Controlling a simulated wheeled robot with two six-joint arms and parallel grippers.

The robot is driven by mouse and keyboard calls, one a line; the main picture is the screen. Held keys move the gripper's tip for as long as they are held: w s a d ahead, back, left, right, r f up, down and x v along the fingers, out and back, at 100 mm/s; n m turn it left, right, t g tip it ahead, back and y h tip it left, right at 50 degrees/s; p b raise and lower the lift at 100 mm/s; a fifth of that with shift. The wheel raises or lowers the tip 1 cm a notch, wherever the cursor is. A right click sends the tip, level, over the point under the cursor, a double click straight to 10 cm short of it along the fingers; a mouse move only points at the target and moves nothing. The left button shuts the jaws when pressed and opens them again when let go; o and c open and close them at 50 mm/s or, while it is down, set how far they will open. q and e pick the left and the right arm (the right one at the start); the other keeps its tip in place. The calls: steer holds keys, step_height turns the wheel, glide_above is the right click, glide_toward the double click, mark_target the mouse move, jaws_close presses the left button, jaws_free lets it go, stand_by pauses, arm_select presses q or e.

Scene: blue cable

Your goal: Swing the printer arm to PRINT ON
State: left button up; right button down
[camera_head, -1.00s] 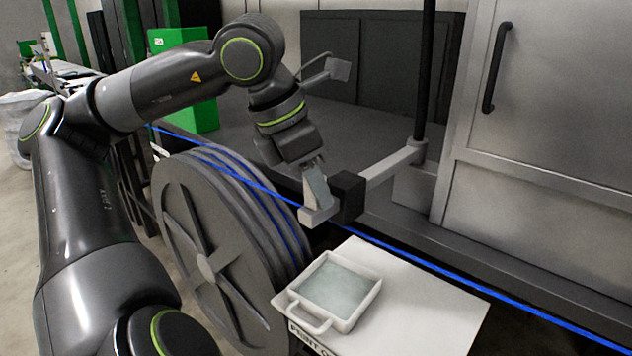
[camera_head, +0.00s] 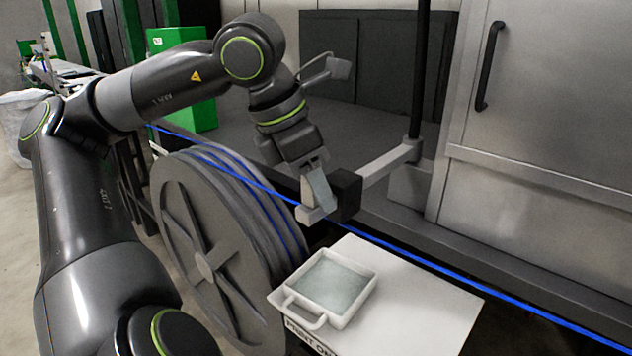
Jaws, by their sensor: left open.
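The printer arm is a light grey bar (camera_head: 390,165) running from a dark upright post (camera_head: 419,80) to a black block (camera_head: 346,194), with a pale grey end piece (camera_head: 310,215). The blue cable (camera_head: 420,262) runs from the reel down to the right, passing close by the block. My left gripper (camera_head: 319,190) points down at the end of the printer arm, just left of the black block. Its jaws are open; one finger hides part of the arm's end, and contact cannot be told. My right gripper is not in view.
A cable reel (camera_head: 205,265) stands left of the arm's end. A white plate (camera_head: 420,295) with partly visible "PRINT ON" lettering carries a white handled tray (camera_head: 345,318). A grey metal cabinet (camera_head: 550,120) stands at right, and a green box (camera_head: 200,118) behind my left arm.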

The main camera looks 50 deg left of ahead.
arm_select(q)
steer(key=p+v, duration=0.4)
steer(key=v, duration=1.3)
steer(key=shift+s+r+p, duration=0.15)
steer(key=shift+p, duration=0.15)
steer(key=shift+d, duration=0.1)
